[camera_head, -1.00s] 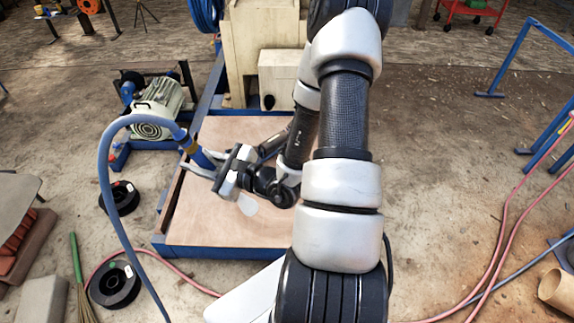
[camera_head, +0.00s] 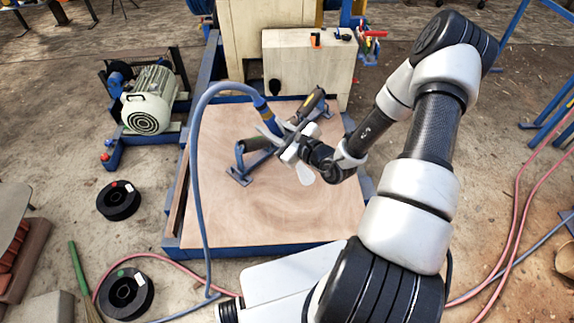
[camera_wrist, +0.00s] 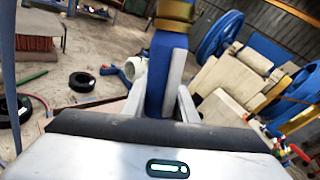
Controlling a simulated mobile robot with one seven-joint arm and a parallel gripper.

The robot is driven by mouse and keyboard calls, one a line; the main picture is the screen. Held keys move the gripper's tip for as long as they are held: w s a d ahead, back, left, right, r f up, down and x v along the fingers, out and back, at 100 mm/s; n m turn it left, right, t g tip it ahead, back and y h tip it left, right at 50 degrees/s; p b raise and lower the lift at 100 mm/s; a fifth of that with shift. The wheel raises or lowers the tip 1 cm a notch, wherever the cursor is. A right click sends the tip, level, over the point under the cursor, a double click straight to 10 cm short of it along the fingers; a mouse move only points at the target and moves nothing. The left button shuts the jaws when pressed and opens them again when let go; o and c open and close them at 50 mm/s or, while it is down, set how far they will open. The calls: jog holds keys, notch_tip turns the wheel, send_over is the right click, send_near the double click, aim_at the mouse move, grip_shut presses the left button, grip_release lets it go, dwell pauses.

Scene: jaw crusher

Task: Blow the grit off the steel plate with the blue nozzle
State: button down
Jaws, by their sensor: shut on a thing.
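My gripper (camera_head: 273,127) is shut on the blue nozzle (camera_head: 264,112), above the tan board. In the wrist view the blue nozzle (camera_wrist: 160,80) stands between the two pale fingers, with a yellowish collar on its upper part. A blue hose (camera_head: 205,170) arches from it to the left and down to the floor. The tan, wood-like board (camera_head: 300,220) lies flat in a blue frame. I cannot tell a separate steel plate or any grit; my arm and gripper cover part of the board.
Dark cylinders on blue brackets (camera_head: 239,176) stand on the board near my gripper. The cream machine (camera_head: 308,70) rises behind. A motor (camera_head: 150,100) stands left. Black reels (camera_head: 119,200) and pink hoses lie on the floor. The board's front is clear.

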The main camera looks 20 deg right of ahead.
jog(key=w+d+f+m+h+b, duration=0.1)
jog(key=w+d+f+h+b, duration=0.3)
jog(key=f, duration=0.8)
jog(key=w+d+f+m+t+b, duration=0.15)
jog(key=w+f+b, duration=0.4)
jog(key=f, duration=0.65)
jog(key=w+d+f+h+b, duration=0.2)
jog(key=w+d+f+b, duration=0.3)
jog(key=f, duration=0.8)
jog(key=shift+s+d+b, duration=0.95)
jog(key=shift+d+b, duration=1.55)
jog(key=shift+d, duration=1.85)
jog(key=shift+s+a+p, duration=1.25)
jog(key=shift+s+p, duration=0.5)
jog(key=shift+s, duration=3.15)
jog(key=w+a+p, duration=0.2)
jog(key=a+p, duration=0.3)
jog(key=a, duration=0.4)
jog(key=shift+w+a+r+p, duration=0.25)
jog(key=shift+a+p, duration=0.15)
jog(key=shift+r, duration=0.1)
